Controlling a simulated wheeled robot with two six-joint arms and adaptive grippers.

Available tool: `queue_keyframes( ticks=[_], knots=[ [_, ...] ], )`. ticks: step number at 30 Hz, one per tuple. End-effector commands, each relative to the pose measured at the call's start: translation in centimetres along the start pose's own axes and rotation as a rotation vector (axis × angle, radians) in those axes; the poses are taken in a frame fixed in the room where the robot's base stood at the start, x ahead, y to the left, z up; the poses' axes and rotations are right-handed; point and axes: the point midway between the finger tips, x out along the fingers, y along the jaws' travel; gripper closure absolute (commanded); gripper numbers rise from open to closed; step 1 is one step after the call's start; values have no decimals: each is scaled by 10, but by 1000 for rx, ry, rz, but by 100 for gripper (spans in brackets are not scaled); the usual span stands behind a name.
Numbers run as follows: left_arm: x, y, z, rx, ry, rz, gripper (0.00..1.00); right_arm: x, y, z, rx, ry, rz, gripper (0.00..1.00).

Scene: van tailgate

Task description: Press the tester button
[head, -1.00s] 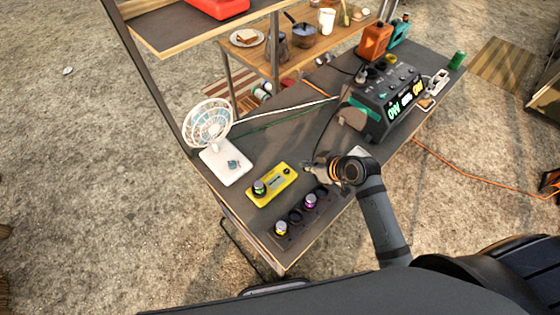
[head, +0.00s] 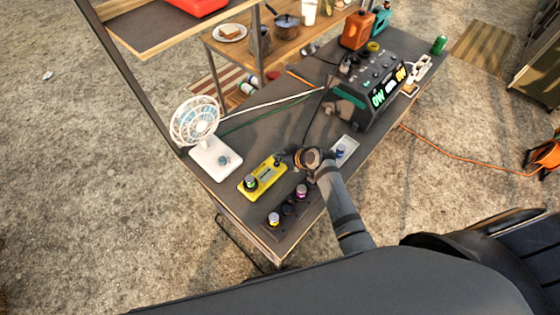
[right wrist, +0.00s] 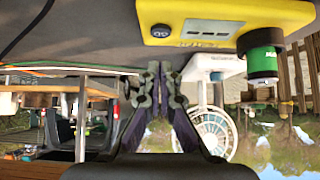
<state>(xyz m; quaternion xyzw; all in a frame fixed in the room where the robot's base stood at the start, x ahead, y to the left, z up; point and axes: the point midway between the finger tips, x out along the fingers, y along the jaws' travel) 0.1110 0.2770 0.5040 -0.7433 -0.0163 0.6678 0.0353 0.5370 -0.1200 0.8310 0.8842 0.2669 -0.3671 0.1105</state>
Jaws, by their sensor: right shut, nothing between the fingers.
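The yellow tester (head: 255,186) lies on the dark bench top, with a green-and-black battery (head: 250,182) upright at its left end. In the right wrist view, which is upside down, the tester (right wrist: 215,12) is at the top, with its round dark button (right wrist: 160,31) and the green battery (right wrist: 263,62). My right gripper (head: 282,156) is shut and empty at the tester's button end, and hides part of that end in the head view. Its fingertips (right wrist: 165,78) look apart from the button in the wrist view. My left gripper is not in view.
A white fan (head: 215,160) is left of the tester. A grey plate with a blue battery (head: 341,150) and a power station (head: 368,100) are at right.

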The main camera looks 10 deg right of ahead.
Motion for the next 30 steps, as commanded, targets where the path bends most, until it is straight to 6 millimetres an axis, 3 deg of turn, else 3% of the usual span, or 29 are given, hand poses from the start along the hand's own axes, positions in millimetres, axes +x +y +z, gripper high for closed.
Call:
queue_keyframes(
  ticks=[6,18,24,30],
  knots=[
    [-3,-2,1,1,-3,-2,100,17,0,21,0,-4,0,100],
    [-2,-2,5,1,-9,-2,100,21,0,25,0,-4,1,100],
    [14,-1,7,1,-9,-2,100,35,0,39,1,-4,0,100],
    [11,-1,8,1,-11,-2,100,34,-1,42,1,-12,-3,100]
  ],
)
